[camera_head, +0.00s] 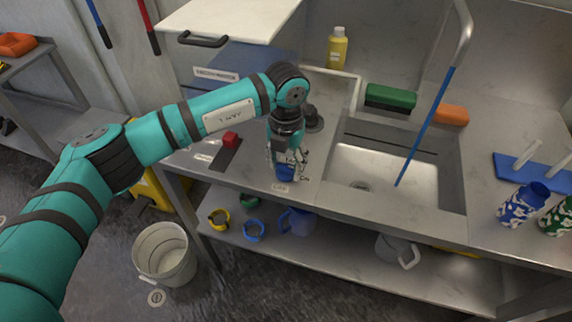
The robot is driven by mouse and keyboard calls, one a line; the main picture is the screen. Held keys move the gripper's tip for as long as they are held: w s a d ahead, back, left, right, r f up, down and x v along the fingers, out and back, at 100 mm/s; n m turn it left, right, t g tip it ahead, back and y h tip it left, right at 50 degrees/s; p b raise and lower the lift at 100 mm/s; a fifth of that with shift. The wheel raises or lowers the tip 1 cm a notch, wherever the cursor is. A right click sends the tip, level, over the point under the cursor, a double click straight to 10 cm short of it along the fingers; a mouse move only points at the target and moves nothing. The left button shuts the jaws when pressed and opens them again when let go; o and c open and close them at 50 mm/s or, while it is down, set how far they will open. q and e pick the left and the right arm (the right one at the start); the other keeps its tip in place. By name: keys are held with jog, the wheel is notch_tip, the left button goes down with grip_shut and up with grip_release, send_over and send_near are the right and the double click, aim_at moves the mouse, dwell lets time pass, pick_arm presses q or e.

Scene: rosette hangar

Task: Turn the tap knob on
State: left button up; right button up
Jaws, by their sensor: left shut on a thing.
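My left gripper (287,155) points down at the counter just left of the sink. It is shut on a blue knob (285,173), which is partly hidden by the fingers. A small white label lies on the counter in front of the knob; its text is too small to read surely. The grey tap (463,35) curves at the upper right. A straight, narrow blue column (428,125) runs from the tap's end down into the sink (385,180); it looks like a water stream. My right gripper is not in view.
A dark round fitting (312,119) stands behind my gripper. A red block (231,139) sits to its left. Green (390,96) and orange (451,114) blocks lie behind the sink. A yellow bottle (337,48) stands farther back.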

aim_at(286, 165)
pick_arm(q)
jog(key=shift+r+n, duration=0.1)
jog(key=shift+n, duration=0.3)
jog(key=o, duration=1.2)
jog(key=shift+c, duration=0.2)
notch_tip(286, 165, up, 12)
